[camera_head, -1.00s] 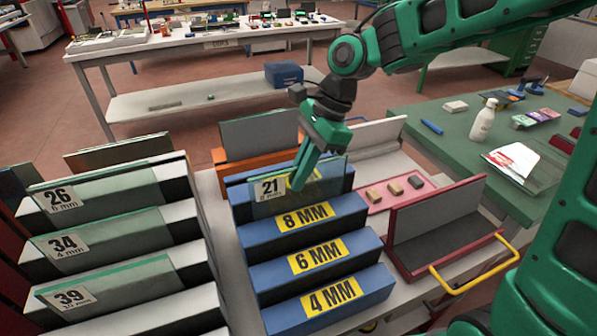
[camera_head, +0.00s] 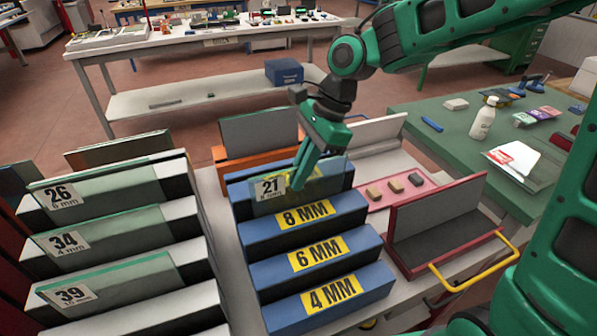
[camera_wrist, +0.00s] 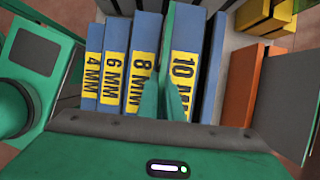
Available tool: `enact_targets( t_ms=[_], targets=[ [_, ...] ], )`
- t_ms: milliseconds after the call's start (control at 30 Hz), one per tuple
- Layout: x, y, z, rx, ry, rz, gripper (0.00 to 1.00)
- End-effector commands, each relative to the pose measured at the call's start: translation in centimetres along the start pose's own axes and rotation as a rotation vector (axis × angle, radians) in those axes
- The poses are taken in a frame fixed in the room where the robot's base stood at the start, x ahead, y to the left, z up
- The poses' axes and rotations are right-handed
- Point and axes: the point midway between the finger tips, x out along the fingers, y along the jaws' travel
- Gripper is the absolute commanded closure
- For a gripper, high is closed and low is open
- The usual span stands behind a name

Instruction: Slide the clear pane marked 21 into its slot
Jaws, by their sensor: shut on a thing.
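The clear pane marked 21 (camera_head: 325,184) stands upright and crosswise at the back of the blue rack, its white 21 label at the left end. My gripper (camera_head: 297,184) comes down from above and is shut on the pane near the label. The blue rack (camera_head: 262,233) has yellow 8, 6 and 4 MM labels towards the front. A 10 MM label (camera_wrist: 183,72) shows in the wrist view, partly behind my fingers. The pane is low, between the 8 MM bar and the bar behind it. Its lower edge is hidden, so its seating depth cannot be told.
A white rack (camera_head: 205,245) on the left holds panes marked 26, 34 and 39. An orange stand (camera_head: 222,168) is behind the blue rack. A red stand with a yellow handle (camera_head: 440,238) and a pink tray (camera_head: 378,203) with small blocks are on the right.

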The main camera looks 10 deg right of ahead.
Motion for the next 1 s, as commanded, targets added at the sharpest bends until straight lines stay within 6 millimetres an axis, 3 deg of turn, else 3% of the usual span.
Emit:
enact_targets(
  t_ms=[67,100,167,567,1000],
  targets=[
    [0.1,0.0,0.0,-0.001,0.000,-0.001,1.00],
    [0.0,0.0,0.0,-0.001,0.000,-0.001,0.84],
    [0.0,0.0,0.0,-0.001,0.000,-0.001,0.72],
    [-0.6,-0.1,-0.1,0.001,0.000,0.000,0.72],
    [-8.1,-0.2,-0.1,0.000,0.001,-0.003,0.72]
  ],
)
